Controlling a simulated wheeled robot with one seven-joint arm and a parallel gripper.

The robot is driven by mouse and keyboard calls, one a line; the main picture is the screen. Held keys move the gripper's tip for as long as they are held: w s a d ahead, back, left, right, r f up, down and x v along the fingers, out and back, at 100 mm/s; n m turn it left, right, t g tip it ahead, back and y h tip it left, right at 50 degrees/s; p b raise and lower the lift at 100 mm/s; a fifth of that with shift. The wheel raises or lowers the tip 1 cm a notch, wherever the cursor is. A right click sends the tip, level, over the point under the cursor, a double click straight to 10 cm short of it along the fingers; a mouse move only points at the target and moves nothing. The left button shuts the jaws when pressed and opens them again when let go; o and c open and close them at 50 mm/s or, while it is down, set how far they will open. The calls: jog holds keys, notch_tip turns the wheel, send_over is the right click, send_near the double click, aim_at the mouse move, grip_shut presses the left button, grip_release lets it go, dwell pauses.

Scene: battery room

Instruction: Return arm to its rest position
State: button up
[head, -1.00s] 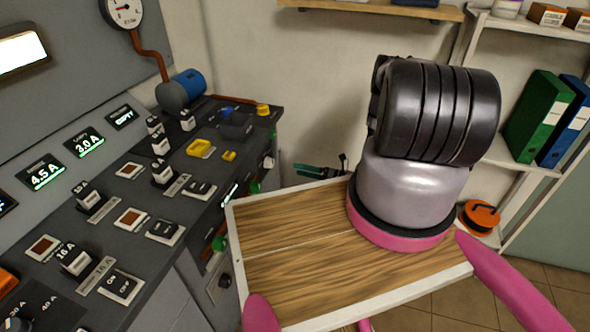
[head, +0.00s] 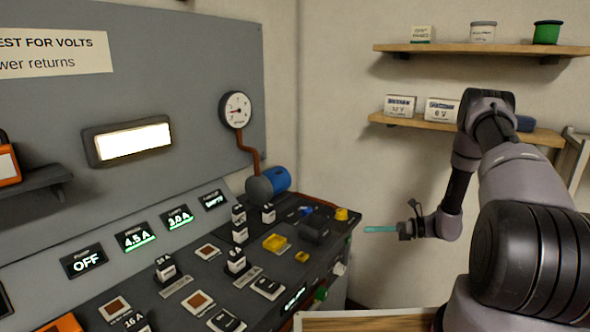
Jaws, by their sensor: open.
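My arm (head: 500,165) rises at the right of the head view, bends at its elbow in front of the lower wall shelf, and comes down to the wrist. My gripper (head: 382,229) points left, just beyond the right edge of the control panel and above its surface level. A teal finger shows from the side, and the gap between the fingers is hidden. I see nothing held in it. The base of the arm is cut off at the lower right.
The dark control panel (head: 215,285) with switches and knobs fills the lower left. Two wooden shelves (head: 468,130) with boxes and tins hang behind my arm. Bare wall lies left of the arm.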

jog(key=s+a+r+n+g+h, duration=0.1)
jog(key=s+r+n+h, duration=0.2)
jog(key=r, duration=0.6)
jog(key=s+a+r+n+g+h, duration=0.1)
jog(key=s+a+r+n+g, duration=0.1)
jog(key=r+n, duration=0.5)
jog(key=s+a+r+n+g+h, duration=0.1)
jog(key=s+r+n+h, duration=0.2)
jog(key=r, duration=0.8)
jog(key=s+d+r+n+t+h, duration=0.2)
jog(key=s+r+n+t+h, duration=0.4)
jog(key=s+r, duration=1.1)
jog(key=s+n+t, duration=0.1)
jog(key=s+n, duration=0.2)
jog(key=n, duration=0.1)
jog(key=shift+d+t+h, duration=0.15)
jog(key=shift+t+h, duration=0.15)
